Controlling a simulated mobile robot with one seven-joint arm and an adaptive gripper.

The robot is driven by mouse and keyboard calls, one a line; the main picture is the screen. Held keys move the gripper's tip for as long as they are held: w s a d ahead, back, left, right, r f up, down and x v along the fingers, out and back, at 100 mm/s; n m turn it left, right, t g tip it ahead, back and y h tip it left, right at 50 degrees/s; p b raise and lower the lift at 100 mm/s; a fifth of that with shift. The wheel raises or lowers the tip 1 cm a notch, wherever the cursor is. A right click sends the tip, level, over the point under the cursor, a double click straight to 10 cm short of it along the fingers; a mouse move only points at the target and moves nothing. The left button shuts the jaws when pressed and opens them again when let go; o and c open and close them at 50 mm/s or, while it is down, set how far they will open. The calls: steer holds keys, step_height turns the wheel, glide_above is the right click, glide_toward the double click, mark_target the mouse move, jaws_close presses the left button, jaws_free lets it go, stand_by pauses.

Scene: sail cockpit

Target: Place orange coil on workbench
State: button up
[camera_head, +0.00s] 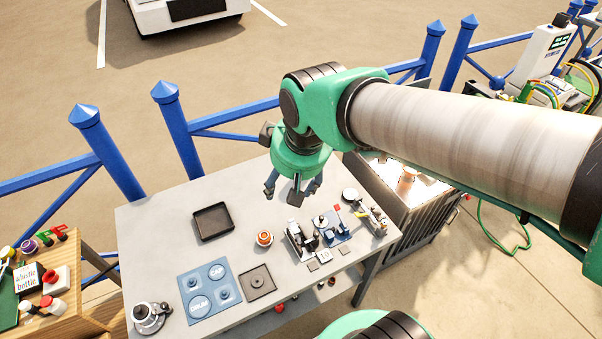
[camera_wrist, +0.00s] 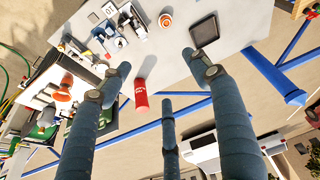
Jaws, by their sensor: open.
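An orange-and-white round piece (camera_head: 264,238) sits on the grey workbench (camera_head: 160,230), left of the small machines; the wrist view shows it near the top (camera_wrist: 166,20). Another orange piece (camera_head: 407,178) is in the bright open box right of the bench, and shows at left in the wrist view (camera_wrist: 62,92). I cannot tell for sure which is the orange coil. My gripper (camera_head: 294,188) is open and empty above the bench's far edge; its fingers are wide apart in the wrist view (camera_wrist: 156,62).
A red cylinder (camera_wrist: 141,95) appears between my fingers, apart from them, near the bench edge. A black tray (camera_head: 213,222), blue mat (camera_head: 209,290) and small square tray (camera_head: 258,283) lie on the bench. Blue fence posts (camera_head: 172,120) stand behind it.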

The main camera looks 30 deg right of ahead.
steer(key=s+d+r+m+t, duration=0.1)
steer(key=s+r, duration=0.3)
steer(key=s, duration=0.4)
steer(key=shift+r+m, duration=0.4)
steer(key=shift+m, duration=0.3)
steer(key=shift+f, duration=0.15)
step_height(320, 180, down, 3)
steer(key=b, duration=0.3)
